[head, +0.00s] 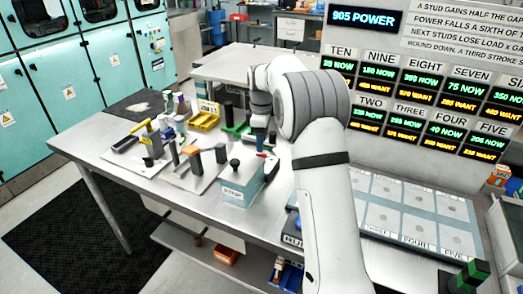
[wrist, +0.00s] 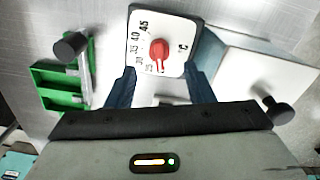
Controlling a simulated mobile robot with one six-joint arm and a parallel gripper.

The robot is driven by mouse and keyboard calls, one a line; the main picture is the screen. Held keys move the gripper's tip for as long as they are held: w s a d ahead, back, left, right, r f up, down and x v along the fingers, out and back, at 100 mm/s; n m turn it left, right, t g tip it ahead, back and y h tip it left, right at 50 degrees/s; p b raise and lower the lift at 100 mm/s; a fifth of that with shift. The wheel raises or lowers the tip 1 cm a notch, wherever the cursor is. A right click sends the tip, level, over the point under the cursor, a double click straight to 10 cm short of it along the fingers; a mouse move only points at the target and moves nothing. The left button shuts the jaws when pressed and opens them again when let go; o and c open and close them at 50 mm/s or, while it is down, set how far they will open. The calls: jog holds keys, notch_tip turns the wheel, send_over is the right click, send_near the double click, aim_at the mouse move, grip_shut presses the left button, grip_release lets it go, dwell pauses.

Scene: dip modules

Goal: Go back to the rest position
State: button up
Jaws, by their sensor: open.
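My gripper (wrist: 160,72) is open in the wrist view, its two dark blue fingers apart with nothing gripped between them. Just beyond the fingertips is a white dial plate (wrist: 143,48) with numbers and a red knob (wrist: 159,49). In the wrist view the fingertips appear at the plate's lower corners; I cannot tell whether they touch it. In the head view my arm reaches over the table from the lower right, and the gripper (head: 260,122) is low over the table, partly hidden by the arm.
A green holder (wrist: 52,85) with a black-knobbed part stands left of the dial, and a white-topped block (wrist: 262,72) with a black knob stands right. In the head view, a pale blue box (head: 238,188), a yellow tray (head: 203,119) and upright tools crowd the table (head: 110,160). A display board (head: 420,85) stands behind.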

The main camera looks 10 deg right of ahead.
jog(key=shift+r, duration=0.65)
jog(key=shift+s+r, duration=0.1)
jog(key=shift+r, duration=0.05)
jog(key=s+r+m+t, duration=0.1)
jog(key=s+r+m, duration=0.3)
jog(key=s, duration=0.5)
jog(key=s+r+m, duration=0.3)
jog(key=s+r, duration=0.1)
jog(key=s, duration=0.5)
jog(key=s+f+m+t, duration=0.1)
jog(key=s+f+m, duration=0.1)
jog(key=s, duration=0.8)
jog(key=s+f+m+t, duration=0.1)
jog(key=s+f+m, duration=0.1)
jog(key=s+m, duration=0.3)
jog(key=s+d, duration=0.1)
jog(key=s, duration=0.3)
jog(key=shift+s+f, duration=0.15)
jog(key=shift+s, duration=0.25)
jog(key=shift+a, duration=0.1)
